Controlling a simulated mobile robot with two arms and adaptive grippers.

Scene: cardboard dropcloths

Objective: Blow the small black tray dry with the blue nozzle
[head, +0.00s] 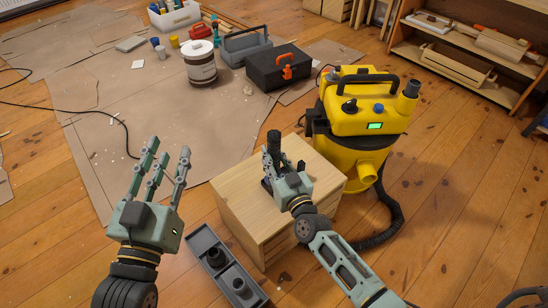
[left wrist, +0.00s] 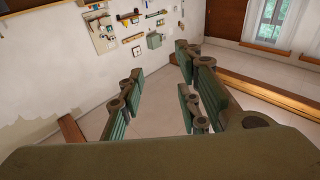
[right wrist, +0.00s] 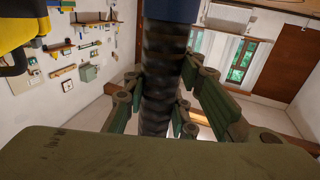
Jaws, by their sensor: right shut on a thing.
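My right gripper (head: 272,160) is shut on a black ribbed hose piece (right wrist: 158,85) above the wooden box. A dark blue end (right wrist: 172,10) shows at the top of this piece in the right wrist view. In the head view its black top (head: 274,138) stands up past the fingers. A dark edge (head: 267,187) shows under the right gripper on the box; I cannot tell if it is the small black tray. A dark grey compartment tray (head: 240,290) with round pieces in it lies in front of the box. My left gripper (head: 163,165) is open and empty, fingers pointing up.
The wooden box (head: 318,195) stands beside a yellow vacuum (head: 365,125) with a black hose (head: 385,225) on the floor. A black toolbox (head: 275,72), a grey tool carrier (head: 245,45) and a paint bucket (head: 200,68) stand behind on cardboard (head: 100,130).

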